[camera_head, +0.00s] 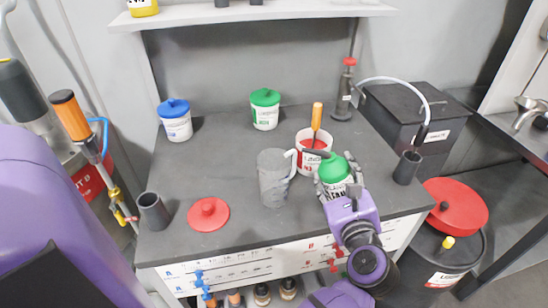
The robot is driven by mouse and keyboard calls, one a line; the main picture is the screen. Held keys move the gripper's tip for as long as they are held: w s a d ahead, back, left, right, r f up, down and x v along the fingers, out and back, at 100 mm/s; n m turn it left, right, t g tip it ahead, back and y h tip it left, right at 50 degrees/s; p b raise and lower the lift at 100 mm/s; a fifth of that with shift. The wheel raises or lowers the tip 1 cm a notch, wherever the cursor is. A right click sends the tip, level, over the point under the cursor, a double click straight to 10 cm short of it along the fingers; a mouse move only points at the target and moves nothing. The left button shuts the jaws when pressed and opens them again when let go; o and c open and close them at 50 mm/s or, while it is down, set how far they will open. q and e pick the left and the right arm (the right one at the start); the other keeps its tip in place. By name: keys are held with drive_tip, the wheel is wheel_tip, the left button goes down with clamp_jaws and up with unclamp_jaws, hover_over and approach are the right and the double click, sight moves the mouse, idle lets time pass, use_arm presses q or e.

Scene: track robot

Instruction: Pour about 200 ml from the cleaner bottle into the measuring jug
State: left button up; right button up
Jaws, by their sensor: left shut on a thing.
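The measuring jug (272,181) is a grey cylinder with a pale handle, standing upright just left of the bottle. I see no liquid stream, and the level inside the jug cannot be read. My right gripper is out of view.
A white-and-red tub (307,161) with an orange-handled tool stands right behind the bottle. Green-lidded (265,112) and blue-lidded (177,122) tubs stand farther back. A red lid (208,214) lies at front left. Dark cups stand at left (153,211) and right (405,168).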

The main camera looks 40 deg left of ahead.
use_arm(q)
drive_tip(key=shift+s+a+r+n, duration=0.1)
drive_tip(key=shift+a+r+n, duration=0.1)
drive_tip(key=shift+n, duration=0.4)
drive_tip(key=shift+a+r+h+p, duration=0.1)
drive_tip(key=shift+r+h+p, duration=0.2)
drive_tip(key=shift+r+p, duration=0.4)
drive_tip(key=shift+a+r+n, duration=0.1)
drive_tip(key=shift+r+n, duration=0.1)
drive_tip(key=shift+n, duration=0.2)
drive_tip(key=shift+s, duration=0.1)
drive_tip(key=shift+a+r+n, duration=0.1)
drive_tip(key=shift+n, duration=0.2)
drive_tip(key=shift+h, duration=0.3)
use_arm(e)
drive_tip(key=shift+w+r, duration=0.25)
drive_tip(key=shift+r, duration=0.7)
use_arm(q)
drive_tip(key=shift+n, duration=0.3)
drive_tip(key=shift+n, duration=0.3)
